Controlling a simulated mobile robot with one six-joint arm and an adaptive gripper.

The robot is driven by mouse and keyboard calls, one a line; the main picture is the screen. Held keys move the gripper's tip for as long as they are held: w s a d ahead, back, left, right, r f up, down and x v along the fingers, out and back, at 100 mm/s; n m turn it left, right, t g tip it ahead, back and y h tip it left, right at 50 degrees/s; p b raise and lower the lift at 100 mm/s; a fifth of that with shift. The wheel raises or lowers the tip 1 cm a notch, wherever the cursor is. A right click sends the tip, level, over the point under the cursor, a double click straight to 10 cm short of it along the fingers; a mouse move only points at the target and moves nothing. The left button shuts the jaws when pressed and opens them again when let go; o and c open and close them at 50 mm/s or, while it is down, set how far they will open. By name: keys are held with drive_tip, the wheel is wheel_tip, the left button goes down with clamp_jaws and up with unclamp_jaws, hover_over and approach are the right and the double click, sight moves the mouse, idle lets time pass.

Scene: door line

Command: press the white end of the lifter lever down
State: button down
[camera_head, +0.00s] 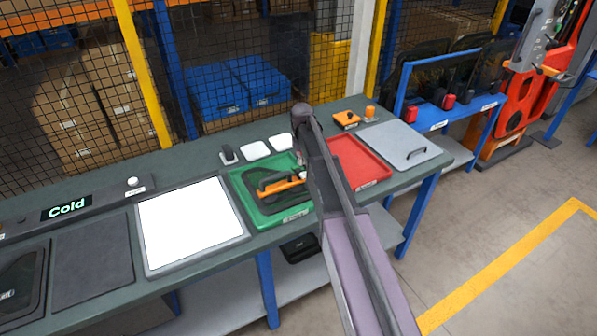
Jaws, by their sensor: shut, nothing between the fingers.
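A black lifter (262,196) with an orange bar (282,187) lies in the green tray (240,184) on the bench. The right end of the orange bar meets the edge of my dark arm. A small pale spot shows there, but I cannot tell whether it is the white end of the lever. My arm rises from the bottom right and covers the right side of the green tray. I cannot make out my gripper or its fingertips; they seem hidden behind the arm. Any contact with the lever is hidden too.
A white lit panel (190,225) is left of the green tray, a red tray (357,162) right of it. A grey lidded plate (398,146) and orange knobs (347,118) sit farther right. Wire fencing (90,95) stands behind the bench. The floor (500,230) at right is clear.

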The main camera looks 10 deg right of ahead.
sight(302, 172)
drive_tip(key=shift+f+b, duration=2.15)
drive_tip(key=shift+f, duration=0.05)
idle(2.0)
drive_tip(key=shift+r+p, duration=3.55)
drive_tip(key=s+m, duration=0.3)
drive_tip(key=s, duration=2.6)
drive_tip(key=shift+a+m, duration=0.2)
drive_tip(key=shift+m, duration=0.1)
